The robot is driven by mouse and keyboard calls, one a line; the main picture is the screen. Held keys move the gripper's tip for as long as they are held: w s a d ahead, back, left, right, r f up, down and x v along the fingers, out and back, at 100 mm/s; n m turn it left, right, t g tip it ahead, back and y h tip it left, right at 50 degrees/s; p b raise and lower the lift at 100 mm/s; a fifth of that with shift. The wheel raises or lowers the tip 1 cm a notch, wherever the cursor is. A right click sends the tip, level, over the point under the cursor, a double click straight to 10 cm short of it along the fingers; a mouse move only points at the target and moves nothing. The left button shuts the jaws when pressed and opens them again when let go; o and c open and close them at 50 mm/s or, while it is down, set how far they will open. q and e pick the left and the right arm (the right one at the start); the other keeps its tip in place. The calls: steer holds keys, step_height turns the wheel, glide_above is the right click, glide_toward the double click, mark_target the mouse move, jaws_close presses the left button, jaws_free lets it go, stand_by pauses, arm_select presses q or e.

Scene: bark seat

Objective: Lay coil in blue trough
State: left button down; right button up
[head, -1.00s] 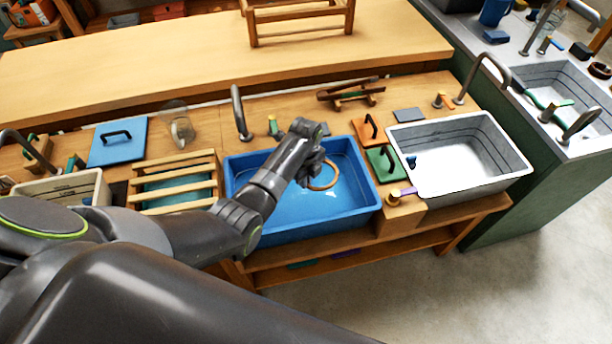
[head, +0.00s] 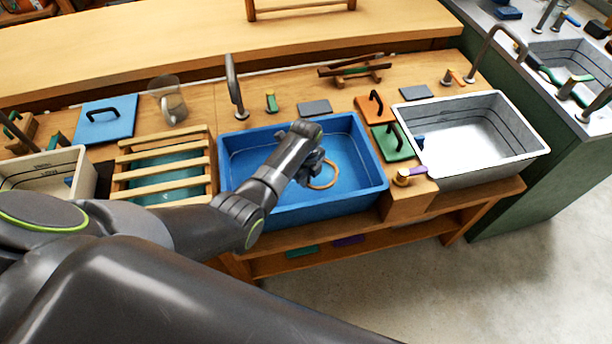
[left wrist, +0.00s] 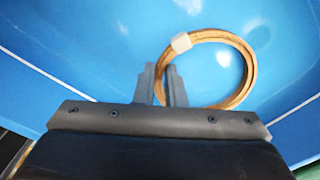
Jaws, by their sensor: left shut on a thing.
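The coil (head: 333,177) is a tan ring with a white band, seen in the left wrist view (left wrist: 247,82). My left gripper (head: 312,172) is over the blue trough (head: 371,196) and shut on the coil's near left side; its fingers show in the left wrist view (left wrist: 171,84). The coil is within the trough's outline, over its blue floor. I cannot tell whether it touches the floor. My forearm and gripper hide part of the trough and of the coil in the head view. My right gripper is out of view.
A white-grey basin (head: 530,147) stands to the right, with green (head: 398,152) and orange (head: 369,112) handled lids between. A slatted wooden rack (head: 136,158) and a blue lid (head: 92,128) lie left. A tap (head: 235,88) rises behind the trough.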

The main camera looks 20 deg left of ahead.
arm_select(q)
steer(key=shift+f, duration=0.15)
steer(key=c, duration=1.4)
jaws_free()
steer(key=shift+c, duration=0.2)
steer(key=shift+o, duration=0.5)
steer(key=shift+o, duration=1.2)
step_height(320, 180, up, 14)
steer(key=p, duration=1.5)
